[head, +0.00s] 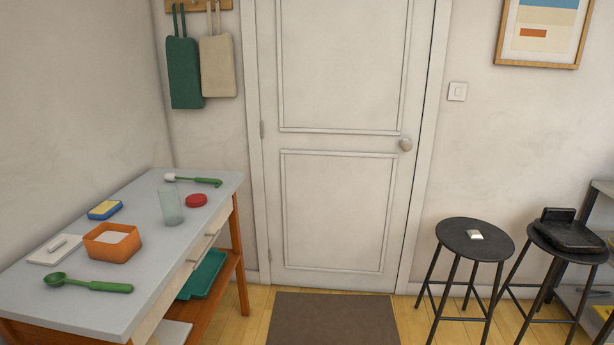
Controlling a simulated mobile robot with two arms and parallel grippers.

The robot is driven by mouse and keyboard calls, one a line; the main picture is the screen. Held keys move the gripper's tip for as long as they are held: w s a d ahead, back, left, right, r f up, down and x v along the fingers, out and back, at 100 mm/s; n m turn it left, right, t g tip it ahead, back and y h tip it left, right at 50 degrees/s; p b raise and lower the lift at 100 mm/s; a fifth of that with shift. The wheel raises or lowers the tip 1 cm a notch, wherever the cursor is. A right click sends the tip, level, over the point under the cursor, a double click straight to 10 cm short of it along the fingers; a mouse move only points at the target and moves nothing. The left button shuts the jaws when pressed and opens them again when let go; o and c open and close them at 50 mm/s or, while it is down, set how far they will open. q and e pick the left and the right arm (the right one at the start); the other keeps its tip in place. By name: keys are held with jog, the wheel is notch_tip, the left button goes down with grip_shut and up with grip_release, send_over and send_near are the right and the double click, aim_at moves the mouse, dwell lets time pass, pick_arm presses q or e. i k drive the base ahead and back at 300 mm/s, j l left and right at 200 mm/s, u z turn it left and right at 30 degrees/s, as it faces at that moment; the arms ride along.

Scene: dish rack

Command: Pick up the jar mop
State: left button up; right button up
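What looks like the jar mop (208,182) lies at the far end of the grey-topped table (150,230), with a green handle pointing right and a small white head at its left end. A second green tool with a round scoop-like head, the green scoop (98,286), lies at the table's near end. Neither of my grippers shows in the head view.
A clear glass jar (171,206), red lid (196,200), blue-and-yellow sponge (104,210), orange container (112,250) and white board (50,254) share the table. A doormat (333,319) lies before the closed door. Black stools (474,238) stand right. The floor between is clear.

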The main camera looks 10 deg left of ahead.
aim_at(170, 178)
jog(key=i+l, duration=0.1)
jog(key=i, duration=1.8)
jog(key=i+u, duration=0.85)
jog(key=i, duration=0.05)
